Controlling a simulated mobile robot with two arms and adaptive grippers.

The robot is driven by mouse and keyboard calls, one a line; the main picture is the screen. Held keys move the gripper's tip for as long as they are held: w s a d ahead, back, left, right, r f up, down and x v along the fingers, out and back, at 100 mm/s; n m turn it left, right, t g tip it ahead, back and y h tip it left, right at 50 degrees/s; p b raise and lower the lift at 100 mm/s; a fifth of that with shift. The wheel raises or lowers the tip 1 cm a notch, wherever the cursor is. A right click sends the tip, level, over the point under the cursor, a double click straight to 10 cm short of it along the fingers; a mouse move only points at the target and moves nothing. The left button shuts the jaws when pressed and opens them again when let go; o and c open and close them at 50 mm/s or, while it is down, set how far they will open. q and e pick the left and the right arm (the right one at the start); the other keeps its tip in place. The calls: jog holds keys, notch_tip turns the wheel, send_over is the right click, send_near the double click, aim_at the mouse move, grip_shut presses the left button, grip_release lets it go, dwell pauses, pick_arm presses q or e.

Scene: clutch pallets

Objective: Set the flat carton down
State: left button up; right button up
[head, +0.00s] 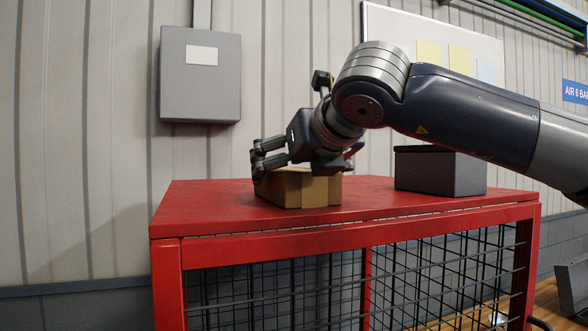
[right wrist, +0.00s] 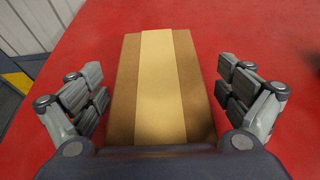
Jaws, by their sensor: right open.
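The flat carton (head: 298,188) is a brown box with a lighter tape strip. It rests on the red table top (head: 375,198), near its left part. In the right wrist view the carton (right wrist: 160,90) lies between the two fingers, with a clear gap on each side. My right gripper (head: 262,162) is open at the carton, its fingers over the carton's far left side in the head view. The open right gripper (right wrist: 160,90) also shows in the right wrist view, its fingers apart from the carton. The left gripper is not in view.
A dark grey box (head: 440,174) stands on the table top to the right of the carton, behind my right arm. A grey wall cabinet (head: 200,75) hangs on the wall behind. The table has black mesh sides (head: 270,292). The table top's left front is clear.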

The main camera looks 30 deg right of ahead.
jog(key=shift+r, duration=0.1)
jog(key=shift+a+r, duration=0.1)
jog(key=shift+r, duration=0.05)
jog(key=b+v, duration=0.3)
jog(key=v, duration=0.8)
jog(key=shift+s, duration=0.15)
jog(key=shift+s+a, duration=0.1)
jog(key=shift+s, duration=0.2)
